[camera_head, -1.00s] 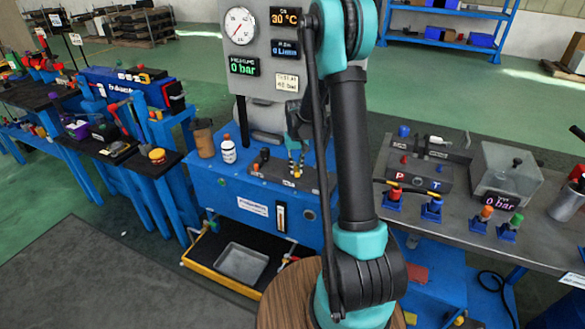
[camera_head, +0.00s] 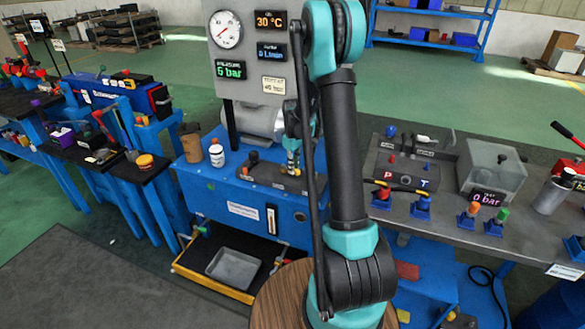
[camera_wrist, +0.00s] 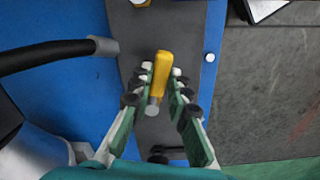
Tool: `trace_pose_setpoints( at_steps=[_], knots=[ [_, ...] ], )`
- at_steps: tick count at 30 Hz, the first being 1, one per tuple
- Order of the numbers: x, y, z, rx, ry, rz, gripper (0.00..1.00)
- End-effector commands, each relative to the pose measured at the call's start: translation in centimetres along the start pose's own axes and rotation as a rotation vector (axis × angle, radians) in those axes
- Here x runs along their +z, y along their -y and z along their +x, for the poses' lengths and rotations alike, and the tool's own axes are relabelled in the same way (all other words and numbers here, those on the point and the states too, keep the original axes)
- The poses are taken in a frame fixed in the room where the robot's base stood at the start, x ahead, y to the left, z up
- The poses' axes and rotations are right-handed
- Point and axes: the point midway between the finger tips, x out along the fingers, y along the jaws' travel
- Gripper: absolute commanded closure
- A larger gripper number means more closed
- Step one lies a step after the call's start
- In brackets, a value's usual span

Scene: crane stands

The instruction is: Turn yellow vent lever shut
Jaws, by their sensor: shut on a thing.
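The yellow vent lever (camera_wrist: 159,75) shows in the wrist view on a dark grey plate (camera_wrist: 165,28). My gripper (camera_wrist: 160,82) has one finger on each side of it and is shut on it. The lever points almost straight up in the wrist view, tilted slightly right. In the head view, my gripper (camera_head: 291,164) reaches down to the plate on top of the blue power unit (camera_head: 245,205). The lever is too small there to tell its angle.
The gauge panel (camera_head: 250,60) stands behind the unit, its pressure display (camera_head: 230,70) reading 6 bar. A white bottle (camera_head: 216,155) and a brown cup (camera_head: 190,145) stand left of my gripper. A black hose or handle (camera_wrist: 45,55) lies left in the wrist view.

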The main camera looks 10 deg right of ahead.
Motion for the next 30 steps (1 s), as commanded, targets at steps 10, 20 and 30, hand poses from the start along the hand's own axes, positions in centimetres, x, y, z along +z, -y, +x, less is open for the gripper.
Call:
trace_pose_setpoints(
  at_steps=[10,20,30],
  knots=[
    [-0.05,-0.21,-0.02,0.001,-0.001,-0.027,1.00],
    [-0.05,-0.20,-0.02,0.001,-0.001,-0.026,0.70],
    [-0.02,-0.16,-0.06,0.000,-0.001,-0.025,0.62]
  ],
)
